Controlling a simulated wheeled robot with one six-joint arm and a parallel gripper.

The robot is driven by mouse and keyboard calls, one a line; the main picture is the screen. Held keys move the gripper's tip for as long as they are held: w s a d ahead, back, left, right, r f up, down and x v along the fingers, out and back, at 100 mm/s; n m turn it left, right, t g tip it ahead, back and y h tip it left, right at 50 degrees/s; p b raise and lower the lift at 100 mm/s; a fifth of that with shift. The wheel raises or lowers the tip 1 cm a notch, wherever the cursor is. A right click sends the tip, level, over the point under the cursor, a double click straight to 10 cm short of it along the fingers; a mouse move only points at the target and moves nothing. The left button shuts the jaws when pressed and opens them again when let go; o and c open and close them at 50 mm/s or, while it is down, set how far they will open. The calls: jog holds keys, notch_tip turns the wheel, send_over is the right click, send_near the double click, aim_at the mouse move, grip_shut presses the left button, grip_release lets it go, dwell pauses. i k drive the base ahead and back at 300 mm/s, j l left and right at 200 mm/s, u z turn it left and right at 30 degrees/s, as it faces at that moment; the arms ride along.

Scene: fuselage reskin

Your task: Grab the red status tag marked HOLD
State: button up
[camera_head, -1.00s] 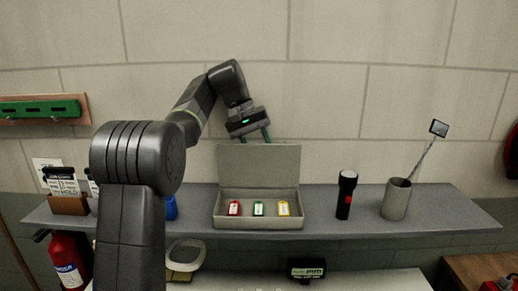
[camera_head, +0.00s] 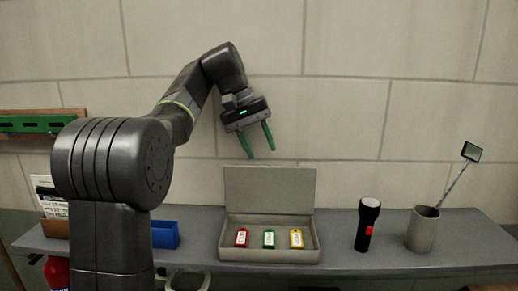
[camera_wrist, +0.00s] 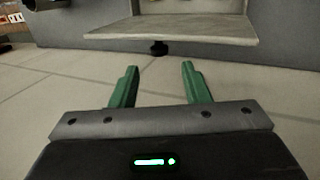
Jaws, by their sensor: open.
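The red tag (camera_head: 242,238) stands at the left in an open grey box (camera_head: 265,255) on the shelf, beside a green tag (camera_head: 269,239) and a yellow tag (camera_head: 296,238). Each has a white label, too small for me to read. My gripper (camera_head: 260,153) is open and empty, its green fingers pointing down above the box's raised lid (camera_head: 270,188). In the wrist view my gripper (camera_wrist: 160,72) has nothing between its fingers, and no tag shows there.
A black flashlight (camera_head: 367,225) and a grey cup (camera_head: 422,230) holding an inspection mirror (camera_head: 471,151) stand right of the box. A blue bin (camera_head: 165,235) is at the left. The tiled wall (camera_head: 340,100) is behind.

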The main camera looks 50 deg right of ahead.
aim_at(241, 238)
jog(key=i+j, duration=0.2)
jog(key=j, duration=0.15)
jog(key=j+z, duration=0.25)
jog(key=l+z, duration=0.15)
jog(key=z, duration=0.25)
jog(key=l+z, duration=0.2)
jog(key=z, duration=0.2)
jog(key=l+z, duration=0.15)
jog(key=z, duration=0.25)
jog(key=l+z, duration=0.2)
jog(key=z, duration=0.2)
